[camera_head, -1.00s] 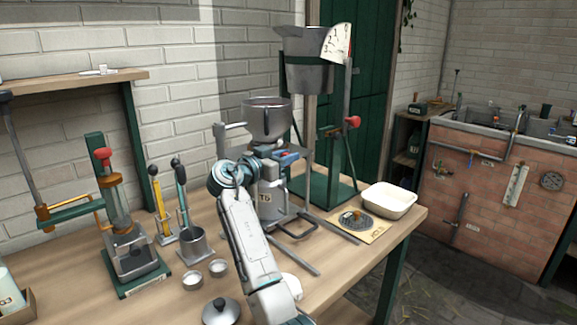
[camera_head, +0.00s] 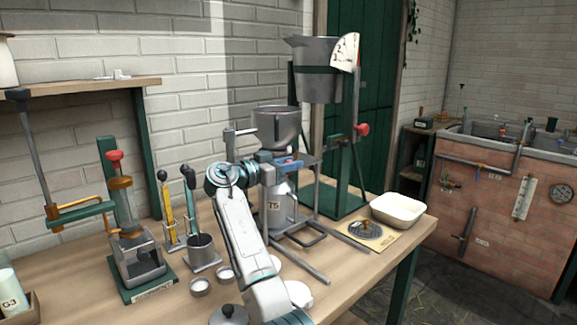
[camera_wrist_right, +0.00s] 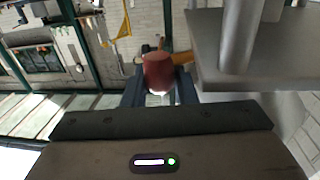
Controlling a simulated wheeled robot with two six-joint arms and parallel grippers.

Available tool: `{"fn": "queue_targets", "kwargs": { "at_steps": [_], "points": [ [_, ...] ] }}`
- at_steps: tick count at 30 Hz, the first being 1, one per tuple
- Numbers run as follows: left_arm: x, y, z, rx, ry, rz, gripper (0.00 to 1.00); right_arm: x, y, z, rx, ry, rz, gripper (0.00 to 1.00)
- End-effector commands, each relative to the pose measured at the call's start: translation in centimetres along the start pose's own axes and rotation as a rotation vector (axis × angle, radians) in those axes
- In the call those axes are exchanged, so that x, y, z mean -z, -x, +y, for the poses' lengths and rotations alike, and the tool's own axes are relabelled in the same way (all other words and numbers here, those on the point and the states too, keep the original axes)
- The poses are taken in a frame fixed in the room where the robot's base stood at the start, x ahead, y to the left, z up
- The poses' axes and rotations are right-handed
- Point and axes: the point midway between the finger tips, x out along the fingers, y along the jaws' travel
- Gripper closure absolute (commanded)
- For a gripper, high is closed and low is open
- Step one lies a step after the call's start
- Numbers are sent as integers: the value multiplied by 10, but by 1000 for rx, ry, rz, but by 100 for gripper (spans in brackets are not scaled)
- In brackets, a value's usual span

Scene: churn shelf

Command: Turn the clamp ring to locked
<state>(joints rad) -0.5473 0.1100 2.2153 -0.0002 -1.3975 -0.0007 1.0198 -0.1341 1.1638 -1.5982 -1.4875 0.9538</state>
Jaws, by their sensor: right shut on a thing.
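The machine labelled T5 (camera_head: 274,207) stands on the bench with a metal bowl (camera_head: 277,128) on top. My right gripper (camera_head: 285,166) is at its neck, just below the bowl, and its arm covers part of the machine. In the right wrist view, my dark right fingers (camera_wrist_right: 160,98) are shut on a red-brown knob (camera_wrist_right: 158,70). An orange bar (camera_wrist_right: 181,57) shows behind the knob, beside a grey metal block (camera_wrist_right: 265,55). The clamp ring itself cannot be made out clearly, nor can its locked mark. My left gripper is not in view.
A lever press (camera_head: 135,255) and two handled tools stand at left. Small cups and a lid (camera_head: 229,316) lie near the front. A green stand with a large bucket (camera_head: 318,84) rises behind right. A cream basin (camera_head: 397,209) sits at the right edge.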

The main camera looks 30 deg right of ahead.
Motion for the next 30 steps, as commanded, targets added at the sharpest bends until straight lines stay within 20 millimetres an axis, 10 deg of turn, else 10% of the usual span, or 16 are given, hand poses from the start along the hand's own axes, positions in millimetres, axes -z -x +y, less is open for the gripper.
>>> {"fn": "queue_targets", "kwargs": {
  "at_steps": [9, 10, 12, 23, 30],
  "points": [
    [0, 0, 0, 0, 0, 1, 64, -3, 0, 0, -1, 4, -3, 100],
    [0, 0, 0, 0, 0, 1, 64, -3, 0, 0, -1, 4, -3, 69],
    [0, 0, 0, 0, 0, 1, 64, -3, 0, 0, -1, 3, -3, 55],
    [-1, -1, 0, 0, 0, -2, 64, -2, 5, 0, 1, 1, -2, 55],
    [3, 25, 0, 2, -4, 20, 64, -4, 46, -1, 3, 1, -4, 55]
  ]
}}
